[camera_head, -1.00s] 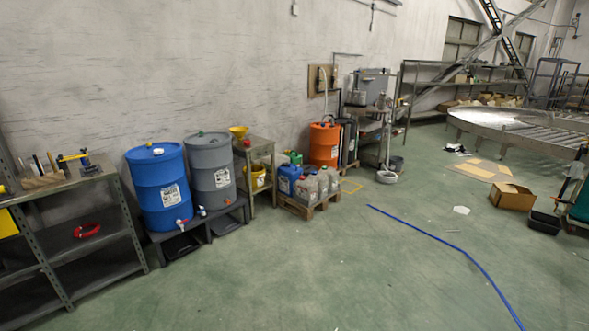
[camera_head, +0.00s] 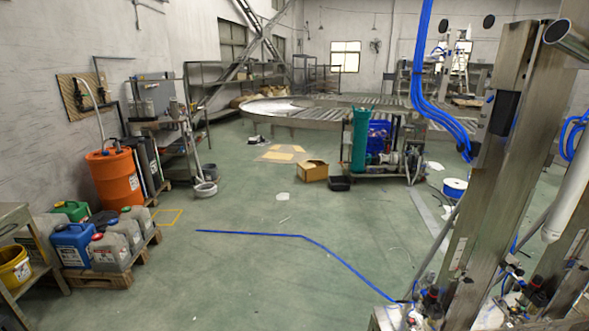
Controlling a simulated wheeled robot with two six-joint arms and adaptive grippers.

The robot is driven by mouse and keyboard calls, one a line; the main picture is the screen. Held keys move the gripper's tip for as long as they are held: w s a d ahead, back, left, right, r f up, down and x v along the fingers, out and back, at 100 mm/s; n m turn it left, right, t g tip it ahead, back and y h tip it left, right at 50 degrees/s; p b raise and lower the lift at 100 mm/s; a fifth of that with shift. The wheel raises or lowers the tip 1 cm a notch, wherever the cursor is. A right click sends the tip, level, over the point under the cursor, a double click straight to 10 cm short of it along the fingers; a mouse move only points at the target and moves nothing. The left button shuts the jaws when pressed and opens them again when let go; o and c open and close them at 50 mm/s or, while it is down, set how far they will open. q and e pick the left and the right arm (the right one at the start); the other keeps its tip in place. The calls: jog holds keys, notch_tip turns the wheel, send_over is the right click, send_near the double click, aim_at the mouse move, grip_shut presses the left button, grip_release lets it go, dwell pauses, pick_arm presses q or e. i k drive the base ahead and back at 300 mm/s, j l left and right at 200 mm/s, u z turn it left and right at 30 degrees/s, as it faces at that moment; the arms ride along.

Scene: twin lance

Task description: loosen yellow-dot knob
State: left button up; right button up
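No knob with a yellow dot can be made out in the head view. Valves and fittings (camera_head: 430,300) sit low on the steel machine frame (camera_head: 490,180) at the right, too small to tell apart. Neither of my grippers shows.
A blue hose (camera_head: 280,236) lies across the green floor. A pallet with jerrycans (camera_head: 112,250) and an orange drum (camera_head: 115,180) stand at the left. A cardboard box (camera_head: 313,170) and a cart (camera_head: 375,150) stand farther back. The middle floor is mostly clear.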

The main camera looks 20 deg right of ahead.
aim_at(513, 311)
jog(key=i+l+z, duration=0.1)
jog(key=i+z, duration=0.2)
jog(key=z, duration=0.15)
jog(key=i+z, duration=0.3)
jog(key=z, duration=0.15)
jog(key=i+j+z, duration=0.15)
jog(key=i+z, duration=0.25)
jog(key=i+j+z, duration=0.2)
jog(key=z, duration=0.25)
jog(key=i+j+z, duration=0.25)
jog(key=z, duration=0.2)
jog(key=i+j+z, duration=0.15)
jog(key=j+z, duration=0.3)
jog(key=i+j+z, duration=0.1)
jog(key=j+z, duration=0.35)
